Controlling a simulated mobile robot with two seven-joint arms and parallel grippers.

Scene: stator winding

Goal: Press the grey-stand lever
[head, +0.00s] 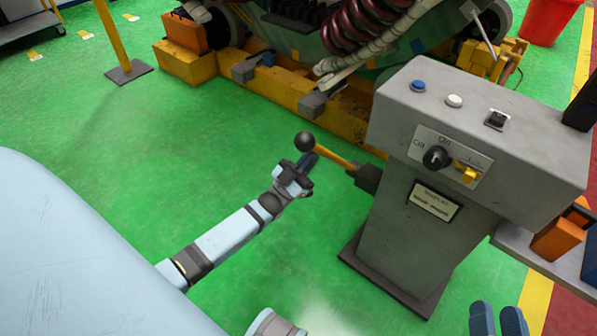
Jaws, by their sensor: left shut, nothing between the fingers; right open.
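The grey stand (424,238) stands right of centre on a dark base plate, with a sloped control box on top. Its lever (333,157) sticks out to the left from a dark socket, with a yellow shaft and a black ball knob (305,141) at the end. My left gripper (304,163) is shut and empty, close beside the lever near the knob. I cannot tell whether it touches the lever. My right gripper (498,318) is open at the bottom edge, right of the stand's base, and only its fingertips show.
The control box carries a blue button (418,86), a white button (454,101) and a black knob (436,158). A yellow machine frame (283,95) lies behind. A shelf with an orange block (557,240) is at the right.

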